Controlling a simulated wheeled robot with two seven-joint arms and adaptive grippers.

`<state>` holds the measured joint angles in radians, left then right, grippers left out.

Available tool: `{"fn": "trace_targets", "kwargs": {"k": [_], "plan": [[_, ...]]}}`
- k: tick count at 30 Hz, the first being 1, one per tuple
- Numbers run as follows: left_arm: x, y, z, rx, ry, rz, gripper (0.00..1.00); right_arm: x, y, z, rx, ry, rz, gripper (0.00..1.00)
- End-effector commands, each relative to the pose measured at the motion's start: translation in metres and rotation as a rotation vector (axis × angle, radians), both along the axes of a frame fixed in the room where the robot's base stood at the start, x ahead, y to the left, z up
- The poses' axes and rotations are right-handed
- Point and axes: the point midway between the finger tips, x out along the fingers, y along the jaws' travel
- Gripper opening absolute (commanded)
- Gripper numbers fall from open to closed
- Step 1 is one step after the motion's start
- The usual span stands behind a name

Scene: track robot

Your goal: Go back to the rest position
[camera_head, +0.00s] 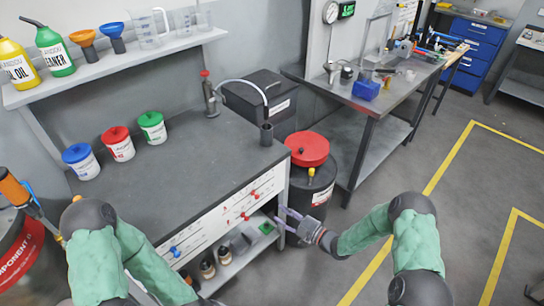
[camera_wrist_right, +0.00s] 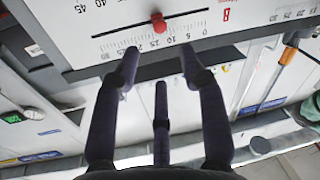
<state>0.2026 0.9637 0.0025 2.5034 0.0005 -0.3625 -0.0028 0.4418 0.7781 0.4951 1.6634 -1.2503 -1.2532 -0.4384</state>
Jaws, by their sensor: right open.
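My right gripper (camera_head: 292,222) is beside the right front corner of the workbench (camera_head: 190,140), near the panel with scales and sliders (camera_head: 215,222). In the right wrist view its dark fingers (camera_wrist_right: 158,64) are spread with nothing between them. A red slider knob (camera_wrist_right: 158,22) on a white scale shows just beyond the fingertips; I cannot tell whether they touch the panel. My left arm (camera_head: 105,255) shows at the bottom left, but its gripper is out of view.
Blue, red and green lidded tubs (camera_head: 118,143) stand on the workbench. A black drum with a red lid (camera_head: 307,149) stands close to my right gripper. A metal table (camera_head: 345,90) is behind. Open floor with yellow lines (camera_head: 450,160) lies to the right.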

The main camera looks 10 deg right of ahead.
Motion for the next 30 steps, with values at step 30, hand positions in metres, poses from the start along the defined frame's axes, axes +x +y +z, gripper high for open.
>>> {"fn": "trace_targets", "kwargs": {"k": [30], "plan": [[0.0, 0.0, 0.0, 0.0, 0.0, 0.0, 0.44, -0.273, 0.031, -0.151, 0.08, 1.716, -0.723, 0.43]]}}
